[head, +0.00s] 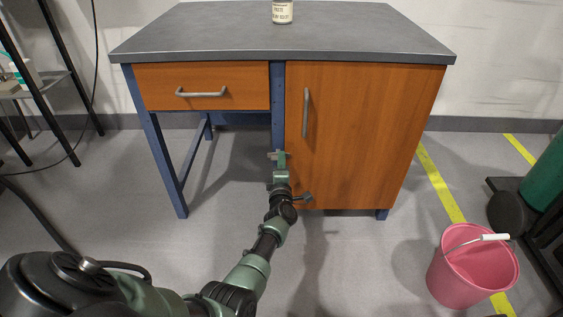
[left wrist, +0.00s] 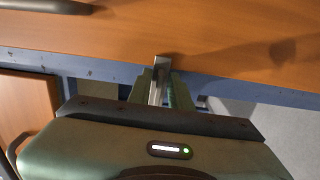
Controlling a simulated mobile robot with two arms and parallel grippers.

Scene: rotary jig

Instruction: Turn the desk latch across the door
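The desk's orange-brown wooden door (head: 355,140) is closed, with an upright grey handle near its left edge. My left gripper (head: 281,156) is at the blue post just left of the door, below handle height. In the left wrist view a small silver metal bar, the latch (left wrist: 159,72), stands between the green fingers (left wrist: 162,90) of this gripper. The bar's tip shows against the edge of the door (left wrist: 220,35). Whether the fingers press on the bar is unclear. The gripper hides most of the latch in the head view. My right gripper is not in view.
A drawer (head: 225,88) with a grey handle is left of the post, with open leg room below. A can (head: 282,12) stands on the grey desktop (head: 200,35). A pink bucket (head: 462,275) stands on the floor at right. The floor before the desk is clear.

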